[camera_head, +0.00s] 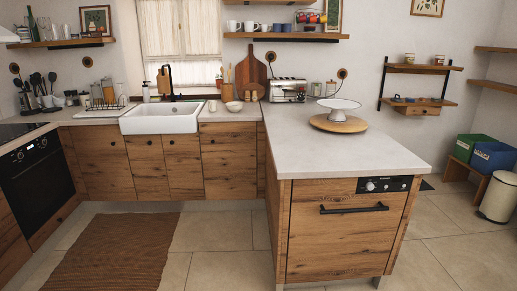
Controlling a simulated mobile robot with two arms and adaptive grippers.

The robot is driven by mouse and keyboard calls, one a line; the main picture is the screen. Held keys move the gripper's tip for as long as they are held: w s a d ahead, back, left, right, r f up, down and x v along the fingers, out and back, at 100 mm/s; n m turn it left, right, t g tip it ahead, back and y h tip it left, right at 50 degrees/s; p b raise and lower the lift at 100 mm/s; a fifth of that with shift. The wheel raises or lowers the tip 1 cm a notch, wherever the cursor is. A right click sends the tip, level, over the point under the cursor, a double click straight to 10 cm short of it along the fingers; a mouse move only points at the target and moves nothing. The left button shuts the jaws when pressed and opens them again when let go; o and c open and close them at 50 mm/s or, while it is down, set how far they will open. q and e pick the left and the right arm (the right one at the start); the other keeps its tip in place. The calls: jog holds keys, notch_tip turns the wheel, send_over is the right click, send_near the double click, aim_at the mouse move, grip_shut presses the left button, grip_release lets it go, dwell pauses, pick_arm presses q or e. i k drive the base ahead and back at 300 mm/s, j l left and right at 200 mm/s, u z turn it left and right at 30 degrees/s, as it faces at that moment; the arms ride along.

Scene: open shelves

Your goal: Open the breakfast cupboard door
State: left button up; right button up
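Several wooden cupboard fronts with small black knobs line the base units under the counter. They include a front left of the sink (103,164), the pair of doors below the sink (165,163) and a front right of the sink (228,165). All of these look shut. I cannot tell which one is the breakfast cupboard. The dishwasher (345,240) at the end of the peninsula has a wooden front with a black bar handle and looks shut. Neither of my grippers is in view.
The peninsula counter (340,158) juts toward me, with a white cake stand (338,107) on it. A brown rug (120,250) lies on the left floor by the black oven (38,180). A bin (497,198) and crates stand at right. Tiled floor is otherwise clear.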

aim_at(228, 150)
jog(key=i+j+z, duration=0.4)
jog(key=i, duration=0.3)
jog(key=i+j+z, duration=0.4)
jog(key=i+j, duration=0.2)
jog(key=j, duration=0.15)
